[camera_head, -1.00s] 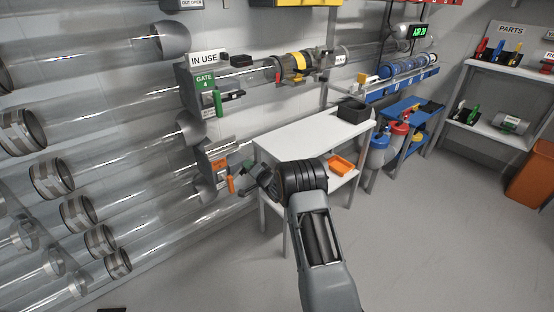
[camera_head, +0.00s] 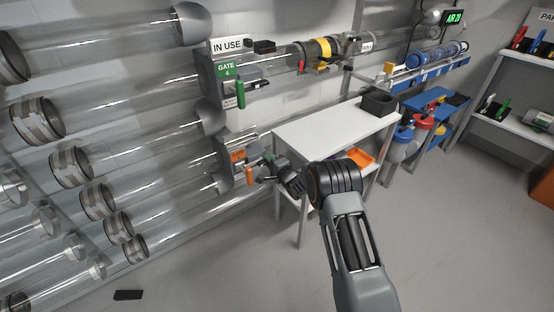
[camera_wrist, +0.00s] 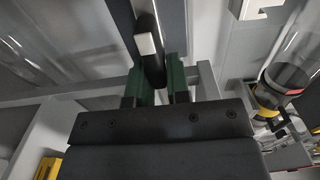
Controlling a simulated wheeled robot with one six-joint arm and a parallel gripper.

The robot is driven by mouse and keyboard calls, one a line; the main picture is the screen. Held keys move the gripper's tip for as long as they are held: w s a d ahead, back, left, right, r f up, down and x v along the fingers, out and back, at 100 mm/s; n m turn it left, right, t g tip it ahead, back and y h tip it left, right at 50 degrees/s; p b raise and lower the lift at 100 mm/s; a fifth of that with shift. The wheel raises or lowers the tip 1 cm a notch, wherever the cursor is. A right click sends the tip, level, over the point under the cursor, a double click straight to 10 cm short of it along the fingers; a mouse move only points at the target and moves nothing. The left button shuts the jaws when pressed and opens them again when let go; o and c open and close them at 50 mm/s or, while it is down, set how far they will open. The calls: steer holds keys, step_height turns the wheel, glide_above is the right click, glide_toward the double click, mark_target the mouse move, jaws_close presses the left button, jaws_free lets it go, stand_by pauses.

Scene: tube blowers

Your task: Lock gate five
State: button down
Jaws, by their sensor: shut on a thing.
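Gate five appears to be the lower gate (camera_head: 226,168), with an orange label (camera_head: 238,157) too small to read and an orange handle (camera_head: 243,174). It sits on a clear tube below the green-labelled gate 4 (camera_head: 226,70). My gripper (camera_head: 268,166) is at the right side of the lower gate, close against it. In the wrist view, my gripper's green fingers (camera_wrist: 157,84) are closed on a dark rounded handle (camera_wrist: 148,42) with a pale end. The jaws partly hide the handle's lower part. The lock's state cannot be told.
A white table (camera_head: 335,128) with a dark bin (camera_head: 379,102) stands right of the gate, close behind my arm. An orange tray (camera_head: 362,156) sits on its lower shelf. Clear tubes run along the left wall. A black flat piece (camera_head: 128,295) lies on the floor.

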stand_by(0.3)
steer(key=c, duration=1.1)
jaws_free()
steer(key=shift+c, duration=0.2)
steer(key=shift+s+d, duration=0.1)
steer(key=shift+s, duration=0.05)
steer(key=p+v, duration=0.3)
steer(key=v, duration=1)
steer(key=shift+s, duration=0.25)
steer(key=shift+d, duration=0.15)
